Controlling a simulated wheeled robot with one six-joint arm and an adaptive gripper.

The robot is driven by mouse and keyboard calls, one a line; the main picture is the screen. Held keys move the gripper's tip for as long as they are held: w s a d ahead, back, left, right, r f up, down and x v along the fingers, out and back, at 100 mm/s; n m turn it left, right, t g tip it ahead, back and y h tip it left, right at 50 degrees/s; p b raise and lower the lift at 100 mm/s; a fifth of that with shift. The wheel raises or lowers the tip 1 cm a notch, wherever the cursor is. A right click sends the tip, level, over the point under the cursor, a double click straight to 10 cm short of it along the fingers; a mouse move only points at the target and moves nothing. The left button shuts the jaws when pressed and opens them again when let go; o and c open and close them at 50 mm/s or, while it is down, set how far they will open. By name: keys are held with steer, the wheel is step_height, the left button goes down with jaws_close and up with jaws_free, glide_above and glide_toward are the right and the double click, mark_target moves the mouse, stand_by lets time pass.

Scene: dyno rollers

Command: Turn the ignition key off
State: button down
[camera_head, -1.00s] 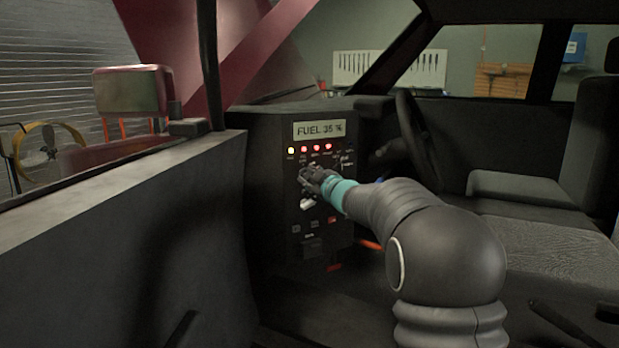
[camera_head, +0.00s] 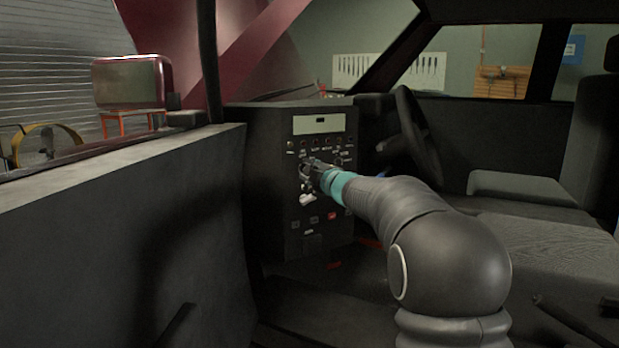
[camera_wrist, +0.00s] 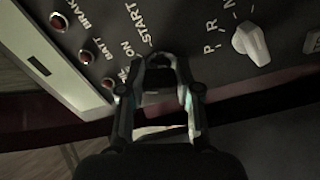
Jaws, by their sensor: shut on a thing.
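The dark switch panel (camera_head: 276,215) stands inside the car, left of the steering wheel. My gripper (camera_head: 309,165) reaches its upper part from the right. In the wrist view my gripper (camera_wrist: 159,72) has its fingers close together on the ignition key, beside the ON and START labels. The key is mostly hidden between the fingers, so I cannot make out its exact angle. The display (camera_head: 318,124) at the top of the panel shows only a small dark mark. The row of indicator lamps below it is unlit, and dark red lamps (camera_wrist: 84,57) show in the wrist view.
A white selector knob (camera_head: 306,199) sits just below my gripper, and also shows in the wrist view (camera_wrist: 250,42) beside P, R and N. The steering wheel (camera_head: 418,140) is to the right. The car door (camera_head: 120,220) fills the left side.

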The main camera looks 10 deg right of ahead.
steer(key=shift+a+r+n+b, duration=0.15)
steer(key=shift+n+b, duration=0.3)
steer(key=shift+n, duration=0.5)
steer(key=shift+d+r+n+b, duration=0.1)
steer(key=shift+n+b, duration=0.35)
steer(key=shift+n, duration=0.5)
steer(key=c, duration=1.1)
jaws_free()
steer(key=o, duration=0.3)
steer(key=shift+a+f, duration=0.1)
steer(key=shift+a, duration=0.05)
steer(key=shift+d, duration=0.2)
steer(key=shift+s+d, duration=0.1)
steer(key=shift+s, duration=0.2)
steer(key=v, duration=1.1)
